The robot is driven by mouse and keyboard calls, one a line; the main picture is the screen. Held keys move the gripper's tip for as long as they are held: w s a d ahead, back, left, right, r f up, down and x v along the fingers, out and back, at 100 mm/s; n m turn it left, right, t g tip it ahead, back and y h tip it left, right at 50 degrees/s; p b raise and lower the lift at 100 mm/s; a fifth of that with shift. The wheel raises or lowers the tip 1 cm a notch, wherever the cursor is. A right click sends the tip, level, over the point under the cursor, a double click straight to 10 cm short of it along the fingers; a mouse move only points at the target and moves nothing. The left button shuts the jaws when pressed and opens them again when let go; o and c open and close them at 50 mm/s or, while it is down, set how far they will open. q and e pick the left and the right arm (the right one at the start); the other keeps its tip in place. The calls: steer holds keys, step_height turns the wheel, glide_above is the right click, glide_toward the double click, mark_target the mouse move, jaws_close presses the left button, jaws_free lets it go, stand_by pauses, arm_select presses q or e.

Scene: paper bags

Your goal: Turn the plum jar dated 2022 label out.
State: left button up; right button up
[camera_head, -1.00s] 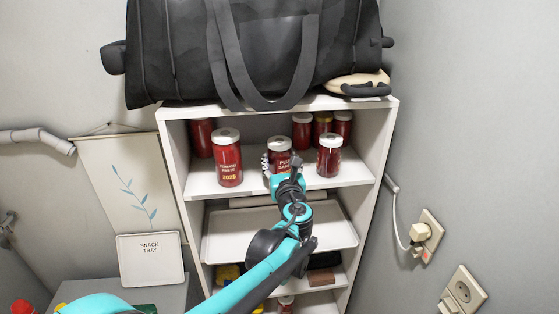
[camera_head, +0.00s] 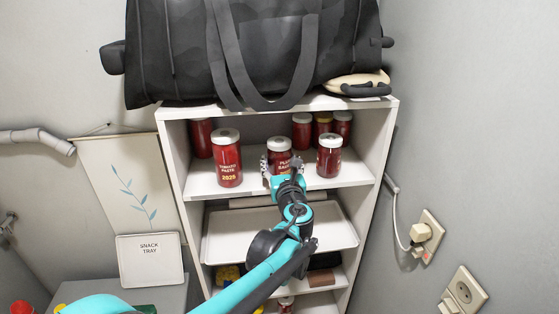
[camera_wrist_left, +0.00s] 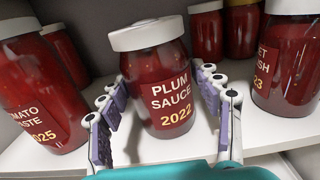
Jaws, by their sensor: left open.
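The plum sauce jar (camera_head: 280,147) stands upright on the top shelf between two front jars. It has a white lid and red contents. In the left wrist view the jar (camera_wrist_left: 160,72) shows its label, "PLUM SAUCE 2022", facing the camera almost squarely, with a slight tilt in the picture. My left gripper (camera_head: 281,164) is open around the jar, one finger on each side. In the left wrist view a gap shows beside the left finger; contact on the right is unclear. My left wrist hides the jar's lower part in the head view. My right gripper is not in view.
A tomato paste jar (camera_head: 227,160) stands close on the left and another red jar (camera_head: 329,157) close on the right. Several jars stand behind. The shelf's side walls (camera_head: 377,150) bound the space. A black bag (camera_head: 170,50) lies on top. A white tray (camera_head: 225,240) sits below.

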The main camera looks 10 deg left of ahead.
arm_select(q)
steer(key=shift+o, duration=0.7)
steer(key=o, duration=0.5)
steer(key=v, duration=1.1)
steer(key=s+a+f+n+g+b, duration=0.2)
steer(key=s+a+f+n+b, duration=0.25)
steer(key=f, duration=0.45)
steer(key=s+a+f+n+g+h+b, duration=0.15)
steer(key=s+f+n+b, duration=0.25)
steer(key=f+n+b, duration=0.45)
steer(key=s+a+f+n+g+b, duration=0.3)
steer(key=s+f+n, duration=0.1)
steer(key=f, duration=0.6)
steer(key=s+d+f+n+g+h+b, duration=0.1)
steer(key=s+f+n+b, duration=0.2)
steer(key=f, duration=0.3)
steer(key=s+d+f+n+g+h+b, duration=0.1)
steer(key=s+d+f+n+h+b, duration=0.1)
steer(key=s+f+n+b, duration=0.2)
steer(key=s+d+f+n+g+h+b, duration=0.1)
steer(key=s+d+f+n+h+b, duration=0.1)
steer(key=f+n, duration=0.5)
step_height(320, 180, down, 3)
steer(key=shift+s+r+b, duration=0.2)
steer(key=shift+s+b, duration=0.5)
steer(key=shift+b, duration=0.25)
